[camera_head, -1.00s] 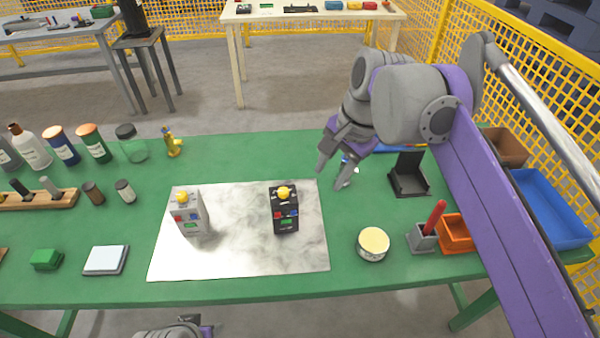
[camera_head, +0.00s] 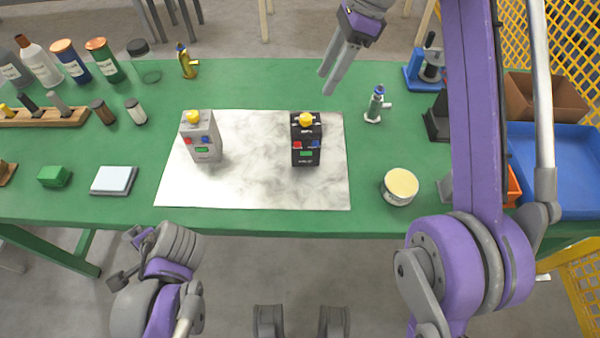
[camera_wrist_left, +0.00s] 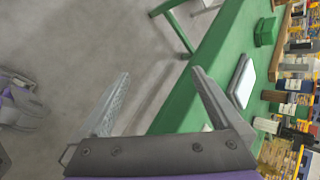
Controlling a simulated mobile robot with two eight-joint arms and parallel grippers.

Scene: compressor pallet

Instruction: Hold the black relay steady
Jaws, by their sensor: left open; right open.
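The black relay (camera_head: 306,141) stands upright on the right part of the pale marbled sheet, with a yellow knob on top and red, blue and green marks on its front. A similar grey relay (camera_head: 202,138) stands to its left on the same sheet. My right gripper (camera_head: 331,85) is open and empty, above and behind the black relay, clear of it. My left arm is low at the table's front left. In the left wrist view my left gripper (camera_wrist_left: 160,100) is open and empty, with floor and the table edge beyond its fingers. Neither relay shows clearly there.
The marbled sheet (camera_head: 250,190) lies on the green table (camera_head: 100,205). A blue tray (camera_head: 555,190) is at far right. A green block (camera_head: 54,176) and white pad (camera_head: 114,180) lie at left.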

